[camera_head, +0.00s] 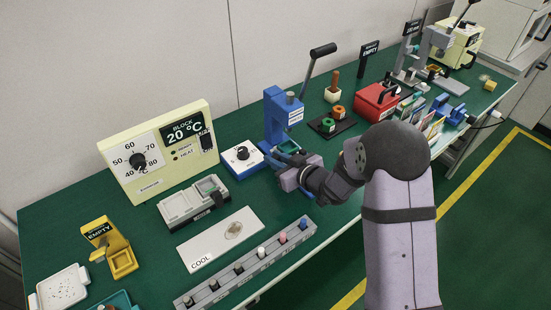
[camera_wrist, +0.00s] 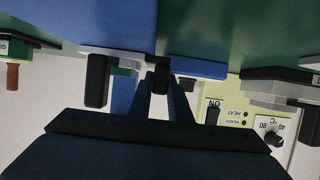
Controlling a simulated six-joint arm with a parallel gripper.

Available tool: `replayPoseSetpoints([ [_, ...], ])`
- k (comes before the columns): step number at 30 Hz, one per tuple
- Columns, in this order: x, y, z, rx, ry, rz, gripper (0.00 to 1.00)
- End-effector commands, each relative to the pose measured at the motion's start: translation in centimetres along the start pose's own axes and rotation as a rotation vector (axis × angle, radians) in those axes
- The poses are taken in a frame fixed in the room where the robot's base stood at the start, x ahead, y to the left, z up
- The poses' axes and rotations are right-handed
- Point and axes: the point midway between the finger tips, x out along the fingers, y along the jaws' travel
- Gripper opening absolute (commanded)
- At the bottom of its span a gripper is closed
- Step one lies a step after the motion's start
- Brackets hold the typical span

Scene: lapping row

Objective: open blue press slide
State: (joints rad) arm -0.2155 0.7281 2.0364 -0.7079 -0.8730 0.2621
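The blue press (camera_head: 278,118) stands on the green bench, with its black-ended lever (camera_head: 322,50) raised at upper right. My gripper (camera_head: 284,161) is low in front of the press, at the slide near its base. My wrist hides most of the slide in the head view. A larger black block (camera_wrist: 97,80) is left of the fingers.
A white dial box (camera_head: 241,157) is left of the press, beside the cream heater panel (camera_head: 160,152). A grey cool plate (camera_head: 221,239) and a rack of several knobs (camera_head: 247,266) lie in front. A dark tray with rings (camera_head: 331,126) and a red box (camera_head: 378,101) are to the right.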

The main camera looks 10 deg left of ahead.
Motion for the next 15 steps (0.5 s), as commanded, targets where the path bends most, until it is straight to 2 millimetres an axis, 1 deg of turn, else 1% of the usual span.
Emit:
replayPoseSetpoints([
  [2,-0.2,0.0,0.1,0.001,0.000,0.001,0.00],
  [5,-1.1,0.1,0.5,0.001,-0.002,0.001,0.00],
  [8,-3.0,0.1,1.2,0.002,-0.003,0.002,0.00],
  [12,-6.2,0.2,2.5,0.003,-0.004,0.004,0.00],
  [15,-8.2,0.2,3.4,0.002,-0.003,0.004,0.00],
])
